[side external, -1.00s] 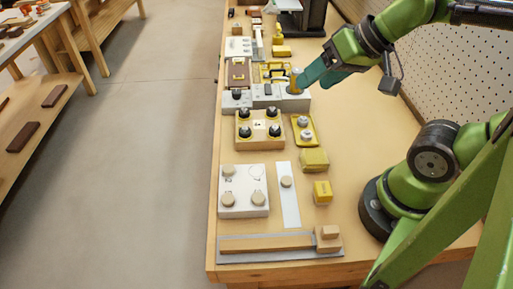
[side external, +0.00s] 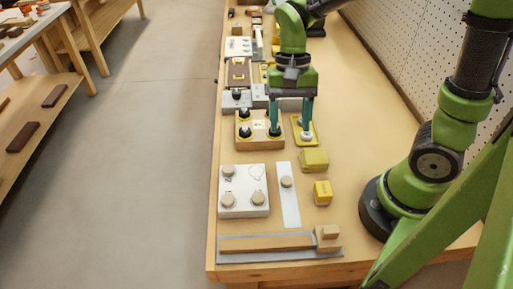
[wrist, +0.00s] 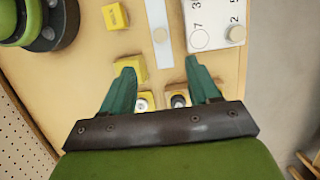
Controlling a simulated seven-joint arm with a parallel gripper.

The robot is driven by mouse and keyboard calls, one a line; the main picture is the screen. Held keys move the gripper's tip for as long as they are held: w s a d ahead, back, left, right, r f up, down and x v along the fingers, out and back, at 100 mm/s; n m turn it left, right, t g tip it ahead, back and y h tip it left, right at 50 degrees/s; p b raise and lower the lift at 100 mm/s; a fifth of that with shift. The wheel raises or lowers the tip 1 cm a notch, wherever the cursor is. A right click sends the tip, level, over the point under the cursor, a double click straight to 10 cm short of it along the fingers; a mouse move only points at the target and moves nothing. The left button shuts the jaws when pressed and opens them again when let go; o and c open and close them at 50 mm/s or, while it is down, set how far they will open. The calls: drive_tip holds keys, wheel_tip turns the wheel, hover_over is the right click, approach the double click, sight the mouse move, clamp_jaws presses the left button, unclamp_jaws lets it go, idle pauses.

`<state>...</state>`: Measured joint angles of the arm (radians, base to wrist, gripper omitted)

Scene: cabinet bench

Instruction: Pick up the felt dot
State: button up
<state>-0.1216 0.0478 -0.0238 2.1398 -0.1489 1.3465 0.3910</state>
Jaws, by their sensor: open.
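Several round tan discs are in view, and I cannot tell for certain which is the felt dot. One disc (side external: 286,181) lies on a pale strip (side external: 289,208); it shows in the wrist view (wrist: 160,35). Others, such as this tan disc (side external: 229,199), sit on a white panel (side external: 245,181) to the left, whose disc (wrist: 236,34) shows in the wrist view. My gripper (side external: 290,130) is open and empty, pointing down above the knob blocks, behind the strip. In the wrist view its fingers (wrist: 160,66) are wide apart, with no disc between them.
A wooden block with dark knobs (side external: 243,117) and a yellow tray (side external: 314,143) lie by my fingers. A yellow block (side external: 314,160) and a small yellow box (side external: 322,193) stand right of the strip. A wooden bar (side external: 268,243) lies at the near edge.

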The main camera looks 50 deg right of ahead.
hover_over(287, 179)
drive_tip(key=w+d, duration=0.1)
wheel_tip(287, 179, down, 9)
drive_tip(key=shift+r, duration=0.15)
drive_tip(key=shift+x, duration=2.7)
drive_tip(key=shift+w+d, duration=0.15)
drive_tip(key=shift+c, duration=0.2)
drive_tip(key=c, duration=1.1)
